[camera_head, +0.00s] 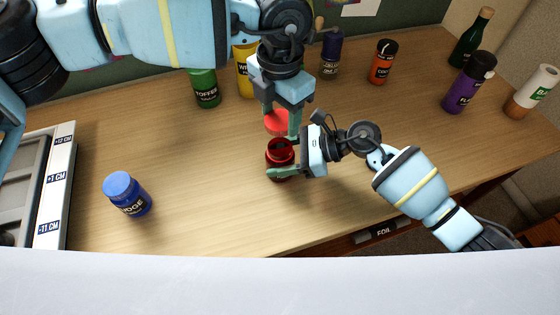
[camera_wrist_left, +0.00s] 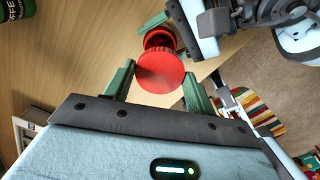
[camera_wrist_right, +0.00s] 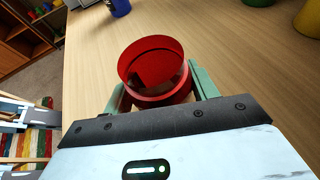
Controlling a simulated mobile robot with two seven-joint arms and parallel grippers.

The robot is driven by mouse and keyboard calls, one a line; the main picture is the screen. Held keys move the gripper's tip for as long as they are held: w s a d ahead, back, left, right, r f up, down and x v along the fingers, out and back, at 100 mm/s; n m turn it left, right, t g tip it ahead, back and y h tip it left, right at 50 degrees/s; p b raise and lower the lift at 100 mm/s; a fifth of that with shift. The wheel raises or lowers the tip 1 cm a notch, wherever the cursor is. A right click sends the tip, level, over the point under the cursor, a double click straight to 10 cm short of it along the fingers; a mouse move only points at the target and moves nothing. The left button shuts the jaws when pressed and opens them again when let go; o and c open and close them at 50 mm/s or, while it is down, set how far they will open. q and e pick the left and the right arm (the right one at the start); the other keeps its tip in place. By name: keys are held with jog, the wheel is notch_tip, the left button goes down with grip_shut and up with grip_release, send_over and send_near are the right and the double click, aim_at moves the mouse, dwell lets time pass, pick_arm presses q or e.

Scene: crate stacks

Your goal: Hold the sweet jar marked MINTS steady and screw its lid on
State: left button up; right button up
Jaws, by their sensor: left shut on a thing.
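The red jar (camera_head: 275,160) stands open at the middle of the table, its mouth facing up. Its mouth also shows in the right wrist view (camera_wrist_right: 138,57). No MINTS marking can be read; the jar's front is mostly covered. My right gripper (camera_head: 290,171) is shut on the jar, with one finger on each side of it. The red lid (camera_head: 277,123) is in my left gripper (camera_head: 282,120), above the jar and apart from it in the head view. In the left wrist view the lid (camera_wrist_left: 160,72) sits between the fingers and covers part of the jar.
A blue jar (camera_head: 128,195) stands at the left near a grey tray (camera_head: 54,190). Green (camera_head: 205,88), yellow (camera_head: 245,72), dark blue (camera_head: 330,58) and orange (camera_head: 382,63) jars stand along the back. Purple (camera_head: 468,84) and white-brown (camera_head: 530,92) containers and a bottle (camera_head: 470,40) stand at the right.

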jog(key=c, duration=0.8)
pick_arm(q)
send_over(280, 140)
jog(key=s, duration=0.2)
jog(key=shift+s+f, duration=0.1)
jog(key=shift+f, duration=2.4)
pick_arm(e)
jog(key=shift+c, duration=0.2)
pick_arm(q)
jog(key=shift+f, duration=0.85)
jog(key=shift+f, duration=0.6)
